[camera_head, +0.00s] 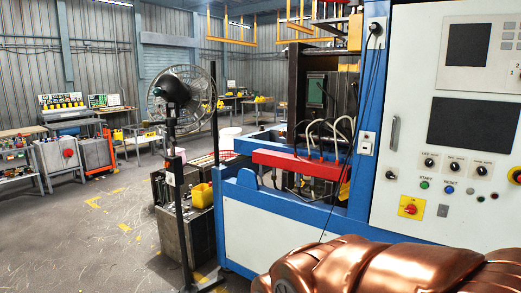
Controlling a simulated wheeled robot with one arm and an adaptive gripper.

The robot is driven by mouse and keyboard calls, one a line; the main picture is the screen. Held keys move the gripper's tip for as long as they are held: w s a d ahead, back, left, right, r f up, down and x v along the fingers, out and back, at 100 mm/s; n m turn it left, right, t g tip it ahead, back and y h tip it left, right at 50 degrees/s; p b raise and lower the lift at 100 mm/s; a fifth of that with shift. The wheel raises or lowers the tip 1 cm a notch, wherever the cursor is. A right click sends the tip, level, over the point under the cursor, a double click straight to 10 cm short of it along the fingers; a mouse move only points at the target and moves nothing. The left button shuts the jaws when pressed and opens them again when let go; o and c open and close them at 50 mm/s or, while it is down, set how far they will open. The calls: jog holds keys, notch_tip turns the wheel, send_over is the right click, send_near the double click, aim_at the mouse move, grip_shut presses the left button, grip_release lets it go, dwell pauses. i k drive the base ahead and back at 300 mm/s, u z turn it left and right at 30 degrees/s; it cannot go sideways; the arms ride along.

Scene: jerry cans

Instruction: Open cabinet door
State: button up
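A tall white control cabinet (412,65) with a blue frame fills the right side. Its front panel appears shut. A slim vertical grey handle (395,133) is near the panel's left edge. A dark screen (472,124), knobs, coloured buttons and a yellow-and-red switch (411,207) are on the panel. Whether this panel is the door named in the task, I cannot tell. My copper-coloured arm crosses the bottom right in front of the cabinet's lower part and hides it. My gripper is not visible, so its distance from the handle does not show.
A blue machine frame with a white lower panel (270,237) and red bar (300,164) adjoins the cabinet's left. A black fan (180,95) on a stand and a yellow jerry can (202,195) are left of it. Open concrete floor (70,245) lies at the left.

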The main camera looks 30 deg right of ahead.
aim_at(454, 94)
jog(key=z, duration=0.6)
jog(key=i, duration=1.15)
jog(key=u, duration=0.2)
